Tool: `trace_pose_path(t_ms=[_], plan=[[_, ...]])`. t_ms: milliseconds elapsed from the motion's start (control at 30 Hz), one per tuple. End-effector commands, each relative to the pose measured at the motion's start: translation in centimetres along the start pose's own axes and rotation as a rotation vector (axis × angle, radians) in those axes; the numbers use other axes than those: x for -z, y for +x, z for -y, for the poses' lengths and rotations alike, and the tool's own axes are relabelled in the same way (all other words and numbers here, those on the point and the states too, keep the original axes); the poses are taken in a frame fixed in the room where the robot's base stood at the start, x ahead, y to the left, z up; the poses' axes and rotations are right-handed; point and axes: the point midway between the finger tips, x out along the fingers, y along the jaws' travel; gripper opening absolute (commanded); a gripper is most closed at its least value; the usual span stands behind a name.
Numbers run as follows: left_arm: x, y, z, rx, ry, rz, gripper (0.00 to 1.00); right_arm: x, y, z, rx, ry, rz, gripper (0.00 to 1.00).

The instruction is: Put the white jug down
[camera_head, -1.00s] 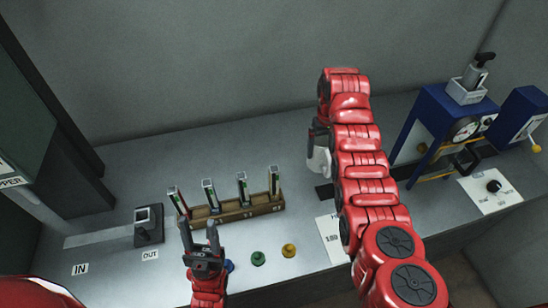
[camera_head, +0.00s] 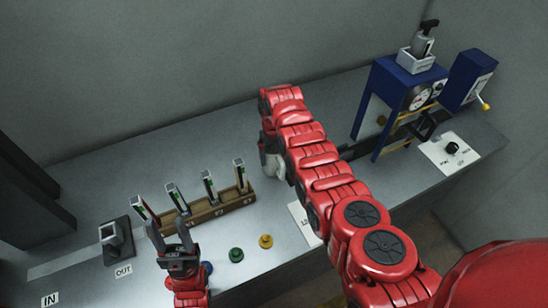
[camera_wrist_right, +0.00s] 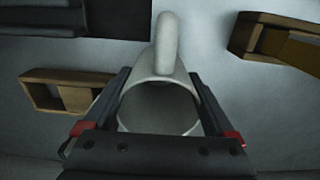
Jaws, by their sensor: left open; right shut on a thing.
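The white jug (camera_head: 274,163) is in the head view right of the wooden rack, partly hidden by my red right arm. In the right wrist view the jug (camera_wrist_right: 158,88) sits between the dark fingers of my right gripper (camera_wrist_right: 162,98), which is shut on it. Its round opening faces the camera and its handle points to the top of the picture. I cannot tell whether its base touches the bench. My left gripper (camera_head: 168,230) is open and empty at the front of the rack.
The wooden rack (camera_head: 222,209) holds several upright cuvette-like pieces. Green (camera_head: 236,255) and yellow (camera_head: 266,241) knobs stand in front. A white label (camera_head: 303,224) lies right of the knobs. A blue frame with a gauge (camera_head: 418,97) stands at the back right.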

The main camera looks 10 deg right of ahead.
Motion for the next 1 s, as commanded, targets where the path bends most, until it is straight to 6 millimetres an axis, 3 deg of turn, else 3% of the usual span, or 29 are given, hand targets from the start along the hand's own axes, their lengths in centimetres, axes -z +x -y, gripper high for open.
trace_pose_path(t_ms=[300, 333, 367, 700, 767, 1000], plan=[[-0.1, -0.4, 0.0, 0.000, 0.000, -0.001, 0.50, 0.0, 0.4, 0.0, 0.000, 0.000, -0.001, 0.31], [0.0, -0.2, 0.0, 0.000, 0.000, 0.000, 0.50, 0.0, 0.2, 0.0, 0.000, 0.000, -0.001, 0.95], [0.0, -0.2, 0.0, 0.000, 0.000, 0.000, 0.50, 0.0, 0.2, 0.0, 0.000, 0.000, 0.000, 1.00], [0.1, 0.5, 0.0, 0.000, 0.000, -0.001, 0.50, 0.0, -0.6, 0.0, 0.000, 0.000, 0.000, 1.00], [0.0, -0.1, 0.0, 0.000, 0.000, -0.001, 0.50, 0.1, -0.5, 0.0, 0.000, 0.000, -0.003, 1.00], [-0.2, -1.4, -0.1, 0.000, 0.000, -0.001, 0.50, 0.2, -3.6, 0.0, 0.000, 0.000, -0.009, 1.00]])
